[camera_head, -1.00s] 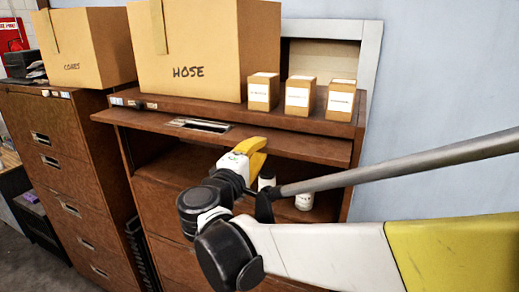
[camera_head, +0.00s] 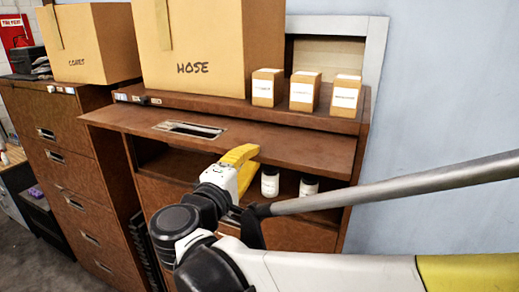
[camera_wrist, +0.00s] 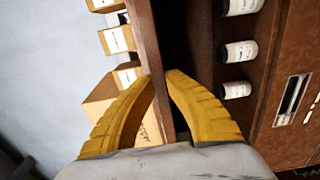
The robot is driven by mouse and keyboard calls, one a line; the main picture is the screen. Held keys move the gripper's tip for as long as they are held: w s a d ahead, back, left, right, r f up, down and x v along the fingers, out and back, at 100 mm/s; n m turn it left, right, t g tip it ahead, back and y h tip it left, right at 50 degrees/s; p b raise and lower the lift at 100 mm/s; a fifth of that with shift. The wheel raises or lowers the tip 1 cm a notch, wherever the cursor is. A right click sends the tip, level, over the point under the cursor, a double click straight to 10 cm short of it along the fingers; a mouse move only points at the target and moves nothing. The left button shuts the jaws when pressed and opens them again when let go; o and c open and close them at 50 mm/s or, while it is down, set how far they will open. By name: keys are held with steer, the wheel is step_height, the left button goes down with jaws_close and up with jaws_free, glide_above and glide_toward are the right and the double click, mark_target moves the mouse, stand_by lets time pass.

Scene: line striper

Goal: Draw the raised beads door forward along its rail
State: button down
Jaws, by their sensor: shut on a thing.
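The raised beads door (camera_head: 290,147) is a brown panel lying about level at the top of the brown cabinet's open bay, sticking out toward me. A recessed metal pull (camera_head: 188,130) is set in its upper face. My gripper (camera_head: 240,155) has yellow fingers and is shut on the door's front edge, right of the pull. In the wrist view, the fingers (camera_wrist: 160,76) lie on either side of the door's edge (camera_wrist: 147,45). The lower finger is partly hidden in the head view.
White bottles (camera_head: 270,184) stand on the shelf below the door. Small boxes (camera_head: 302,92) and a large HOSE carton (camera_head: 195,50) sit on the cabinet top. A second cabinet (camera_head: 70,180) with drawers stands at the left. A wall is close on the right.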

steer(key=v, duration=0.7)
stand_by(0.7)
steer(key=shift+s+r, duration=0.1)
steer(key=shift+s, duration=0.05)
steer(key=v, duration=0.6)
steer(key=shift+b, duration=0.35)
steer(key=c, duration=1.5)
jaws_free()
steer(key=shift+s+r, duration=0.1)
steer(key=shift+s, duration=0.1)
steer(key=o, duration=0.4)
steer(key=shift+w, duration=0.1)
